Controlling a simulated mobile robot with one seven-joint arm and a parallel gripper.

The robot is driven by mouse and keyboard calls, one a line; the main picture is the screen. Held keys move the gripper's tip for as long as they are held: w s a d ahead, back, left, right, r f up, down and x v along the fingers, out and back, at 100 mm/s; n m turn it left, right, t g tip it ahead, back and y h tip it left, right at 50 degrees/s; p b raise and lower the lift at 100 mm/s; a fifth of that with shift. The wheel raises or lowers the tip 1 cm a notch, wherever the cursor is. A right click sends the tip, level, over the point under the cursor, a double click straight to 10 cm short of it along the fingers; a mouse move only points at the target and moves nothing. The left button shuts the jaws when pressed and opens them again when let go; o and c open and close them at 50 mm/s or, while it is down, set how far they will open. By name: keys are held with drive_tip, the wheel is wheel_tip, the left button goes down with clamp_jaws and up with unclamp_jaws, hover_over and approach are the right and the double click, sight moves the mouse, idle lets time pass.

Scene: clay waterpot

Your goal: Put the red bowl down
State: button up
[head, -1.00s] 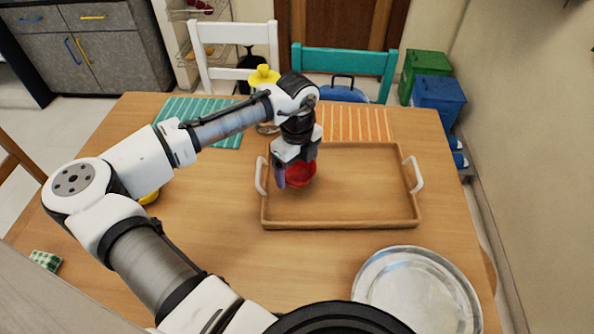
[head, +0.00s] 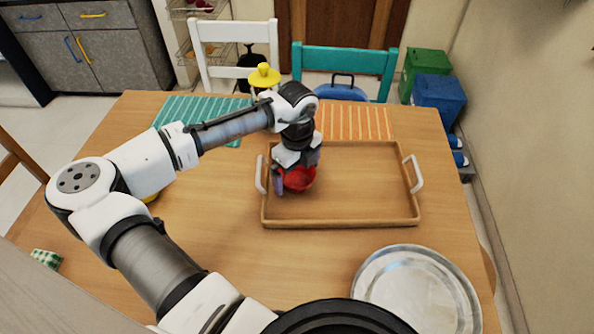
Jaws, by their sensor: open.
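The red bowl (head: 299,180) is at the left part of the wooden tray (head: 365,190), near its left handle, and looks upright and resting on the tray floor. My gripper (head: 297,178) is right over the bowl, pointing down. Its fingers are open, one on the left side of the bowl and one toward its far right rim. Part of the bowl's top is hidden behind the gripper. I cannot tell whether a finger touches the bowl.
The tray's middle and right are bare. A round metal plate (head: 418,295) is at the table's front right. A teal striped mat (head: 185,112) and an orange striped mat (head: 355,123) lie at the back. A yellow-topped container (head: 264,76) stands behind my arm.

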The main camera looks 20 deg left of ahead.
sight(297, 182)
wheel_tip(297, 182, up, 12)
drive_tip(key=b, duration=0.1)
drive_tip(key=shift+f, duration=0.1)
idle(0.4)
